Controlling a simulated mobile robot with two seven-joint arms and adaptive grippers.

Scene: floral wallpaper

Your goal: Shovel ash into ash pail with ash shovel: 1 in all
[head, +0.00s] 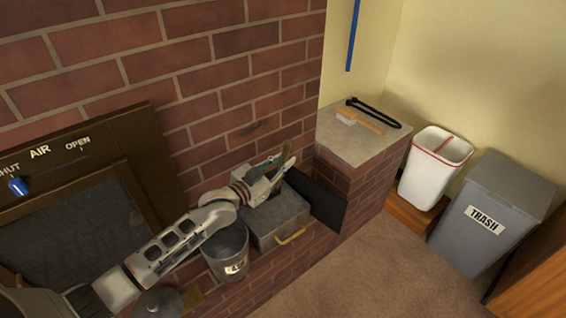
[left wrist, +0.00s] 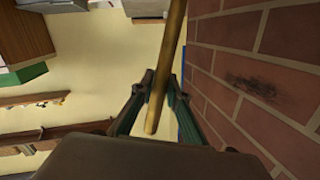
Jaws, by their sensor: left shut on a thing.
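My left gripper (head: 278,172) is above the grey metal box (head: 285,218) on the brick hearth. It is shut on a brown handle, taken to be the ash shovel's (head: 288,157); the handle runs between the fingers in the left wrist view (left wrist: 168,68). A black flat panel (head: 318,203) shows right of the box; I cannot tell whether it belongs to the shovel. The ash pail (head: 228,252), a grey bucket with a label, stands left of the box, partly behind my left arm. No ash can be made out. My right gripper is not in view.
A brick ledge (head: 345,145) holds a brush (head: 362,121) and a black tool (head: 374,112). A white bin (head: 432,172) and a grey trash bin (head: 490,215) stand right. A dark round lid (head: 160,303) is at the bottom. The brick wall (left wrist: 262,85) is close beside my left gripper.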

